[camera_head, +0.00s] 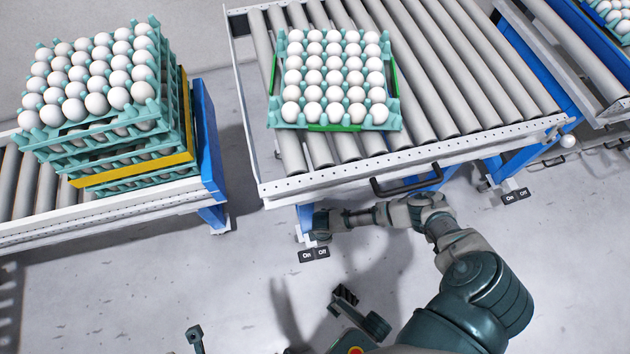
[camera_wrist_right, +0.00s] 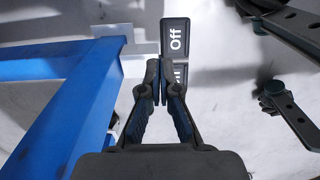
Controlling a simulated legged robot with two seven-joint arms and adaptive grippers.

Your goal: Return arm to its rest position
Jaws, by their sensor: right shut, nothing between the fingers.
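My right arm (camera_head: 440,225) comes in from the lower right in the head view and bends left in front of the middle conveyor. Its right gripper (camera_head: 314,232) is low beside the conveyor's blue leg, above the On/Off switch. In the right wrist view the gripper (camera_wrist_right: 160,82) has its fingertips together with nothing between them. The switch (camera_wrist_right: 174,48) shows behind the tips. My left gripper is not in view.
An egg tray (camera_head: 392,116) with white eggs lies on the middle roller conveyor (camera_head: 455,70), which has a black handle (camera_head: 405,182). Stacked egg trays (camera_head: 165,70) stand on the left conveyor. A blue frame (camera_wrist_right: 60,105) is close left of the gripper. Open floor lies below the conveyors.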

